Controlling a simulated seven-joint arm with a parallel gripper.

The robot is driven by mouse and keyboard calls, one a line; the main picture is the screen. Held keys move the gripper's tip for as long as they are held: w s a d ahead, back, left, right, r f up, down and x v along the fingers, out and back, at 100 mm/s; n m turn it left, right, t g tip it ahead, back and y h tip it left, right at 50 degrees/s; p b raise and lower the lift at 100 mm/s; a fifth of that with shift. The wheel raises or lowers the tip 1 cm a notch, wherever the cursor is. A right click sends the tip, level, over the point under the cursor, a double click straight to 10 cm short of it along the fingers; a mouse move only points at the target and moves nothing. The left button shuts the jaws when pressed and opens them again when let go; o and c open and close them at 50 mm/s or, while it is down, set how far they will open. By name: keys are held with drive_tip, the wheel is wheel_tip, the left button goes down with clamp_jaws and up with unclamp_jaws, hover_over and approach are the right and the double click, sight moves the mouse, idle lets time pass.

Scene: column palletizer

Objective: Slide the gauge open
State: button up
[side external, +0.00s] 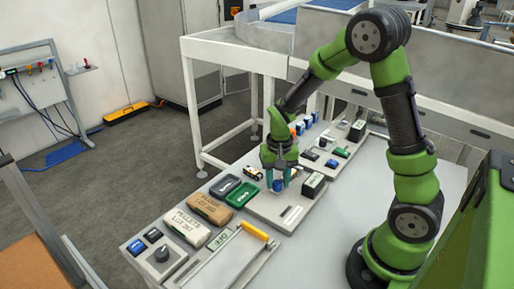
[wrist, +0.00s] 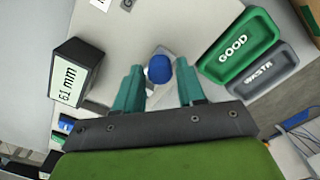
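The gauge shows a round blue knob (wrist: 159,69) on a light base plate. A black display block (wrist: 78,72) reading "61 mm" stands left of the knob in the wrist view; a black block also shows right of my gripper in the side view (side external: 313,185). My gripper (wrist: 158,72) has two teal fingers, one either side of the knob, with visible gaps between fingers and knob. In the side view, my gripper (side external: 278,178) points down over the plate, with the blue knob (side external: 277,186) low between its fingers. The slide under the knob is mostly hidden.
A green tray marked GOOD (wrist: 218,66) and a grey tray marked WASTE (wrist: 246,93) lie right of my gripper in the wrist view. Small coloured parts (side external: 309,122) lie behind.

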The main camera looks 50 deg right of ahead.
drive_tip(key=shift+f, duration=0.1)
clamp_jaws()
drive_tip(key=shift+a, duration=1.75)
unclamp_jaws()
wheel_tip(320, 180, up, 17)
